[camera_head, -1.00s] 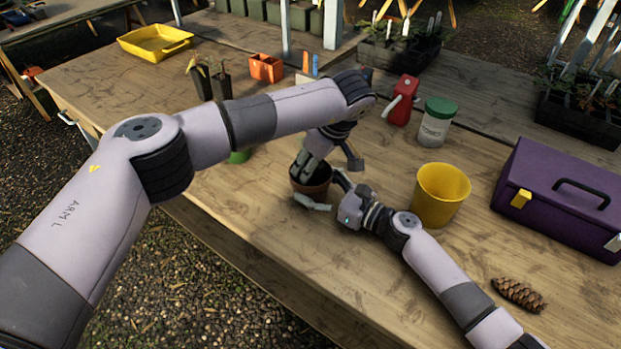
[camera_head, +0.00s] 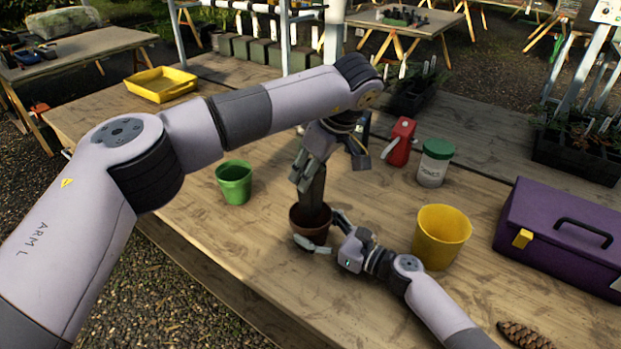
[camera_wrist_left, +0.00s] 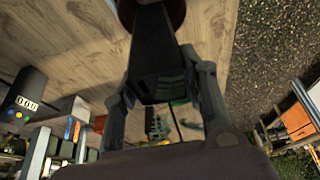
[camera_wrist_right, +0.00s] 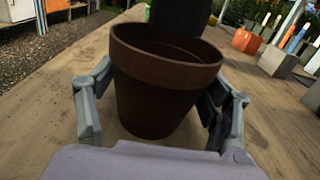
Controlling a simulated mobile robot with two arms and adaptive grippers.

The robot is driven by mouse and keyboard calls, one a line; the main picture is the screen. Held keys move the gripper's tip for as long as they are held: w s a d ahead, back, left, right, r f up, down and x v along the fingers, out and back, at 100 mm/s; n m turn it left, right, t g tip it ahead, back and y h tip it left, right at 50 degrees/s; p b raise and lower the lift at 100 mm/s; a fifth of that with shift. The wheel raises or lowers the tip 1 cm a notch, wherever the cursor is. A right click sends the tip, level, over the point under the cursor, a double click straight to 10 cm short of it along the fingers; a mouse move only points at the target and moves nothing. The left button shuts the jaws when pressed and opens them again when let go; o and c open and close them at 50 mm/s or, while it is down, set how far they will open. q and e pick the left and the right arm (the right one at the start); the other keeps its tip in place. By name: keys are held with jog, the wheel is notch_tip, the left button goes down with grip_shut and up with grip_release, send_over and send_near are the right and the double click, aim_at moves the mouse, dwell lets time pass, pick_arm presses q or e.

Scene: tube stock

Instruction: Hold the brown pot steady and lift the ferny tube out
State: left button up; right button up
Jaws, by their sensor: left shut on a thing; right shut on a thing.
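The brown pot (camera_head: 312,229) stands upright on the wooden table. My right gripper (camera_head: 319,230) is shut around its sides; the right wrist view shows one finger on each side of the pot (camera_wrist_right: 155,105). My left gripper (camera_head: 311,172) is shut on a dark tapered tube (camera_head: 312,192) above the pot. The tube (camera_wrist_left: 158,50) also shows between the fingers in the left wrist view. Its lower end is at the pot's mouth; I cannot tell whether it is clear of the rim.
A green pot (camera_head: 234,184) stands left of the brown pot. A yellow pot (camera_head: 441,237), a white jar with green lid (camera_head: 434,163), a red bottle (camera_head: 400,143) and a purple toolbox (camera_head: 562,240) stand to the right.

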jog(key=o, duration=1.2)
